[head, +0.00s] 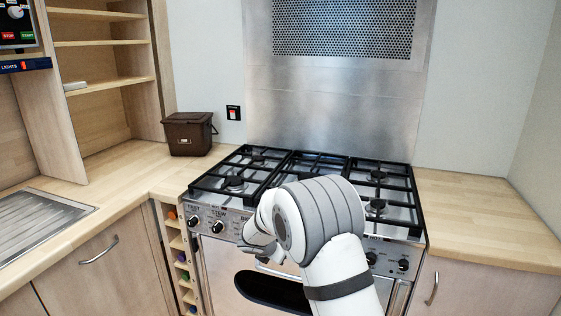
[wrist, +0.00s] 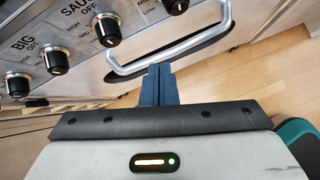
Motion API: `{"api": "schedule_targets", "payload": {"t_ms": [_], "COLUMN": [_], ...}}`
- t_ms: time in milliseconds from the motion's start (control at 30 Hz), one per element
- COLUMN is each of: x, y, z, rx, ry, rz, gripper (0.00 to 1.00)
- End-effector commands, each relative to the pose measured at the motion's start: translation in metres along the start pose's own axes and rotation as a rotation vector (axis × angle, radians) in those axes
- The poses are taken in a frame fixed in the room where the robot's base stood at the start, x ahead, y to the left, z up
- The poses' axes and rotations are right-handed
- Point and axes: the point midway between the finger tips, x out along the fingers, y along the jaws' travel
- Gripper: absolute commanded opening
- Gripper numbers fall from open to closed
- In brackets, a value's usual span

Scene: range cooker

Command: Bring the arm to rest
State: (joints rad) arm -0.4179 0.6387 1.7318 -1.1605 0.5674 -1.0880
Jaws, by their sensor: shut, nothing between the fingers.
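My gripper (wrist: 157,72) shows in the wrist view as two dark blue fingers pressed together with nothing between them. The fingertips are close to the silver oven door handle (wrist: 195,45) in that view; I cannot tell whether they touch it. In the head view my white and grey arm (head: 318,220) reaches forward in front of the range cooker (head: 222,243), and its fingers cannot be made out there. The arm hides part of the cooker's front panel and oven door.
Control knobs (wrist: 106,26) line the cooker front close to the gripper. Black pan grids (head: 310,165) cover the hob. Wooden worktops lie on both sides, the right one (head: 480,220) bare. A brown bin (head: 187,134) stands at the back left. Wooden floor (wrist: 262,65) shows below.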

Motion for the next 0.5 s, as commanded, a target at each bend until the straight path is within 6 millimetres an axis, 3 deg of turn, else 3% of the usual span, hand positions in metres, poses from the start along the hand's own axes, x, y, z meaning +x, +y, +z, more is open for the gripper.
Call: {"api": "schedule_targets", "payload": {"t_ms": [33,200,333,500], "x": [-0.02,-0.076,-0.12,-0.177], "y": [-0.02,-0.092,-0.146,-0.212], "z": [0.021,0.058,0.07,0.067], "rx": [0.124,0.568,0.901,1.327], "ry": [0.002,0.026,0.043,0.065], "rz": [-0.026,-0.13,-0.208,-0.315], "gripper": [0.0,0.0,0.0,0.0]}}
